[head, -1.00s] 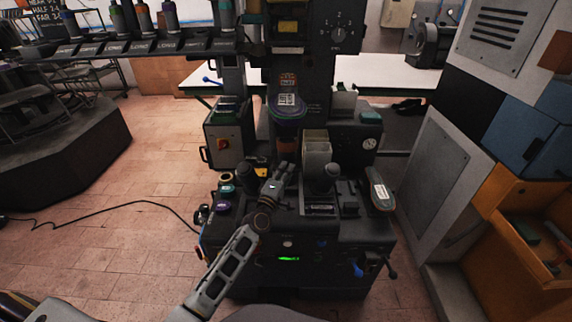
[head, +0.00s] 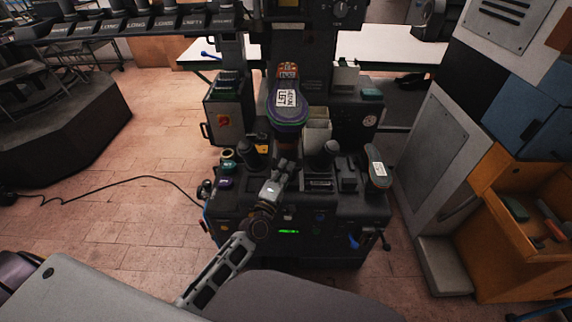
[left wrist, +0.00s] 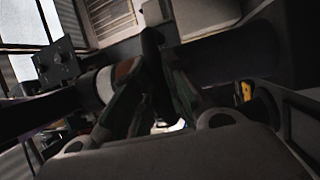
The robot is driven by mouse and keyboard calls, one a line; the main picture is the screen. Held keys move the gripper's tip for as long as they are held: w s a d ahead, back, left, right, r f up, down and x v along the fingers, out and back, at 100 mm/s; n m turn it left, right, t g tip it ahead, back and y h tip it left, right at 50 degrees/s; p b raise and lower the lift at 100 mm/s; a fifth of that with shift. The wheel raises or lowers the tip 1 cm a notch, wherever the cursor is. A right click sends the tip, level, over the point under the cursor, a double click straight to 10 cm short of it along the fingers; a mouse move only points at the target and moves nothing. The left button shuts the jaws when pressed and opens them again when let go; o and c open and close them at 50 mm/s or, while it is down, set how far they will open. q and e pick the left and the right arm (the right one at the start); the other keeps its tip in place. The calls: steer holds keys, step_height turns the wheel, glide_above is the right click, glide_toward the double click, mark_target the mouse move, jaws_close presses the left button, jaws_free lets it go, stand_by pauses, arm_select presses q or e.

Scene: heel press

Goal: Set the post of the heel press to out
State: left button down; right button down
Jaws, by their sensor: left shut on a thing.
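The heel press (head: 330,215) is a dark machine with a lit green display on its front. A shoe-shaped form (head: 287,105) with a purple rim and white label hangs over its middle. Two dark rounded knobs stand on the deck, a left one (head: 250,157) and a right one (head: 325,157). My left gripper (head: 284,168) is between them, low over the deck. In the left wrist view its fingers close on a dark upright post-like piece (left wrist: 154,60). The lower end of this piece is hidden, and I cannot tell how far out it stands. My right gripper is not visible.
A pale open box (head: 317,133) stands behind the deck. A shoe-shaped piece (head: 376,168) lies at the deck's right edge. A grey cabinet (head: 430,165) and an orange drawer (head: 540,225) are at the right. Open tiled floor (head: 110,225) lies to the left.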

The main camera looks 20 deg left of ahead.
arm_select(q)
steer(key=shift+s+d+f, duration=0.1)
steer(key=shift+d+f, duration=0.05)
steer(key=shift+f, duration=0.1)
steer(key=c, duration=1.6)
jaws_free()
steer(key=shift+s, duration=0.15)
steer(key=shift+o, duration=0.7)
steer(key=shift+r, duration=0.15)
steer(key=v, duration=1.2)
